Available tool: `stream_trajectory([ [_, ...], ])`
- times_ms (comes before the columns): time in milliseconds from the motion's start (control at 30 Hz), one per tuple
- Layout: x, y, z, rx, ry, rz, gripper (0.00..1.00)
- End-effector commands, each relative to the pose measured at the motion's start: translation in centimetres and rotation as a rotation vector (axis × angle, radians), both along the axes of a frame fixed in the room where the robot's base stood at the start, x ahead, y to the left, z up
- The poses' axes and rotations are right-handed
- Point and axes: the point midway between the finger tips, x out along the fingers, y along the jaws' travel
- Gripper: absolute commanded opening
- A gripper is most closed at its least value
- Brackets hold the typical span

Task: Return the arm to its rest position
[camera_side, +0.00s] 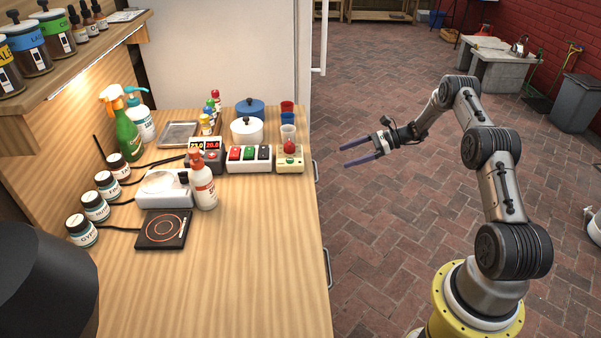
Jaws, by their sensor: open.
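My gripper (358,152) is at the right of the wooden counter, in the air over the brick floor. Its two dark fingers are apart and point left toward the counter, with nothing between them. My arm rises from a yellow base at the lower right and bends back over toward the left. The gripper touches nothing that I can see.
The counter (250,270) holds a hot plate (163,229), a white-red bottle (202,183), switch boxes (249,158), a white pot (246,130), a green spray bottle (125,130) and several jars. Its front part is clear. Brick floor (380,240) lies open around my arm.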

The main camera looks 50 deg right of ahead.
Motion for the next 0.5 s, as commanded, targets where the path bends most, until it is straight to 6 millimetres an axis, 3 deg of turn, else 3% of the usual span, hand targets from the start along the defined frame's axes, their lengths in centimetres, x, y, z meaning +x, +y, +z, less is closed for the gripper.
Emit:
stream_trajectory([
  [500, 0.86, 0.84, -0.47, 0.0, 0.0, -0.001, 1.0],
])
